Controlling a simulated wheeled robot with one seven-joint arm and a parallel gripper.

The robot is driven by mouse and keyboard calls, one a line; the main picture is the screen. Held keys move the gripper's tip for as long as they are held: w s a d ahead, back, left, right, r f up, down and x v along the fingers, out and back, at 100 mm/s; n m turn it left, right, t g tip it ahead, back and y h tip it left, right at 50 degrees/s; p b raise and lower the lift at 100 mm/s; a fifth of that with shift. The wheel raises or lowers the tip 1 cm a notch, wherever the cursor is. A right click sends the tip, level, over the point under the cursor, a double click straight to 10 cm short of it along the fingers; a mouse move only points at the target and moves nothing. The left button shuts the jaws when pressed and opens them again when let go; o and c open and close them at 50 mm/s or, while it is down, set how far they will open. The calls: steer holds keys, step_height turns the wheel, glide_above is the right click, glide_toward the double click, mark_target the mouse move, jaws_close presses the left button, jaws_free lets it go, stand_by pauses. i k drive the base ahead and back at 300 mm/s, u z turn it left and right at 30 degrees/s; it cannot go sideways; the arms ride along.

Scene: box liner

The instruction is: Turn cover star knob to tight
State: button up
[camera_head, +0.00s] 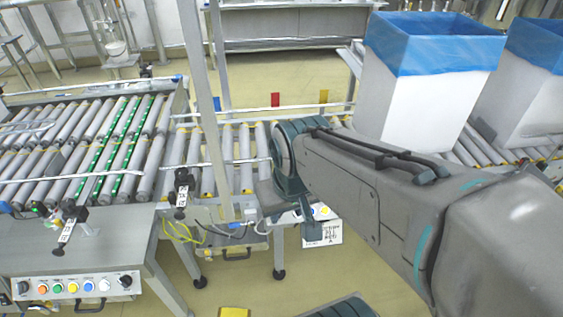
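My arm reaches in from the right, and my gripper (309,226) hangs below its far end, beside the conveyor's near frame. The fingers are small and dark here, and I cannot tell whether they are open or shut, or whether they touch anything. I cannot make out a cover with a star knob for certain; it may be hidden behind my arm or too small. Dark knobs (125,281) (22,287) sit at both ends of the button panel (75,287) at lower left, well away from my gripper.
A roller conveyor (235,150) runs across the middle; a wider roller table (85,150) stands left. White boxes with blue liners (400,100) (530,85) stand at right. A metal post (205,100) rises left of my gripper. Black brackets with labels (182,190) (67,235) line the near edge.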

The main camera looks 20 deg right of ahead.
mark_target(181, 174)
steer(key=z, duration=0.55)
steer(key=i, duration=0.4)
steer(key=u, duration=0.1)
steer(key=k, duration=0.5)
steer(key=u, duration=0.8)
steer(key=i, duration=0.4)
steer(key=u, duration=0.2)
steer(key=k, duration=0.55)
steer(key=u, duration=0.75)
steer(key=i, duration=0.8)
steer(key=z, duration=0.1)
